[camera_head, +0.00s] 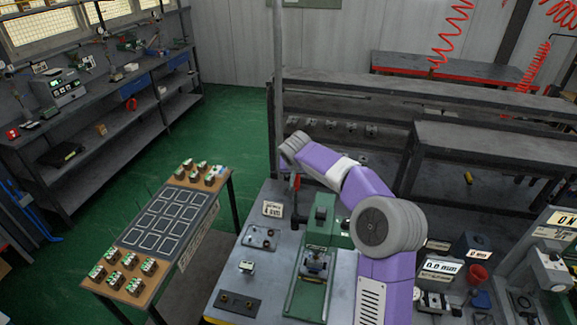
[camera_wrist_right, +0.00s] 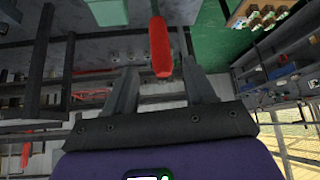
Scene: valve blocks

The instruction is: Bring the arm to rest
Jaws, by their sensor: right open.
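My right arm (camera_head: 365,190) is purple and grey and reaches up and left over the workbench in the head view. Its wrist end (camera_head: 293,148) is above the bench's far edge; the jaws cannot be made out there. In the right wrist view my right gripper (camera_wrist_right: 160,68) is open, with its two dark fingers apart. A red handle (camera_wrist_right: 160,45) shows between the fingers; I cannot tell whether it touches them. A red handle (camera_head: 297,182) also shows below the wrist end, near the green press (camera_head: 318,240). My left gripper is not in view.
A workbench (camera_head: 228,282) holds the press, a small plate with holes (camera_head: 238,304) and a "4 mm" sign (camera_head: 272,208). To the left, a table (camera_head: 130,232) carries several valve blocks and outlined squares. Shelving (camera_head: 340,132) stands behind my arm. Green floor (camera_head: 225,125) is open between.

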